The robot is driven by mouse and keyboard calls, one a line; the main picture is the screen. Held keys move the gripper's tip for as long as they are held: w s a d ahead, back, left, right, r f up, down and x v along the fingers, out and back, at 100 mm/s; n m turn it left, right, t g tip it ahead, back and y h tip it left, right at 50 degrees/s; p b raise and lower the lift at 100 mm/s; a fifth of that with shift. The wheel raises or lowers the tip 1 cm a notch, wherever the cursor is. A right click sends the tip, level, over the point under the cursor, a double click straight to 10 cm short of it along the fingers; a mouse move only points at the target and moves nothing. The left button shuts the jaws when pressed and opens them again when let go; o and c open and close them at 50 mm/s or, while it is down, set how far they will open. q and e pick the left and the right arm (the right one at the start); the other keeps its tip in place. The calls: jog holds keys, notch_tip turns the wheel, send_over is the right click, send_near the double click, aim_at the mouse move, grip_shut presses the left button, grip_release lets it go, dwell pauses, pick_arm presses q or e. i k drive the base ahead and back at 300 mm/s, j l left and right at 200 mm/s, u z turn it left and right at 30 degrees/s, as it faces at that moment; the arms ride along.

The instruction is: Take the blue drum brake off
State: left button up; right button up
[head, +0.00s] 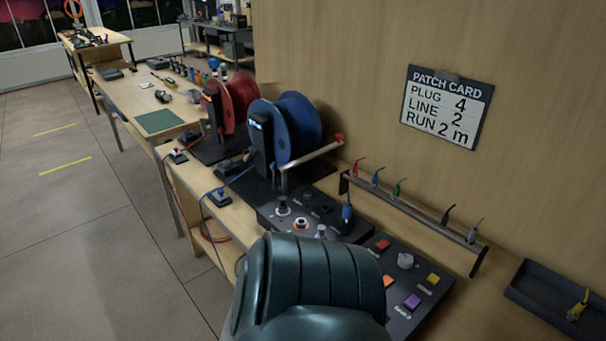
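The blue drum (291,128) stands on the bench beside a black upright housing (260,143) with a small lit display. A pale bar (313,154) with a red end (339,138) slants up to the right in front of the drum. It looks like the brake lever, but I cannot tell whether it is on or off. A blue cable runs from the drum's unit down to a small black box (218,197) at the bench edge. Neither gripper shows. A dark green rounded link of my own arm covers the bottom middle and hides part of the bench.
A red drum (238,101) stands behind and left. A control panel (405,283) with coloured buttons and a knob lies right of my arm. A rail (413,219) with several coloured plugs runs along the wall, below a patch card (446,107). A dark tray (548,298) lies right.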

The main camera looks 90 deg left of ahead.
aim_at(274, 165)
jog(key=k+j, duration=0.35)
jog(key=u, duration=2.75)
jog(key=i+j+u, duration=0.2)
jog(key=j, duration=0.15)
jog(key=j+u, duration=0.15)
jog(key=j, duration=0.2)
jog(key=i+j+u, duration=0.2)
jog(key=j, duration=0.15)
jog(key=i+j+u, duration=0.15)
jog(key=j, duration=0.15)
jog(key=k, duration=0.05)
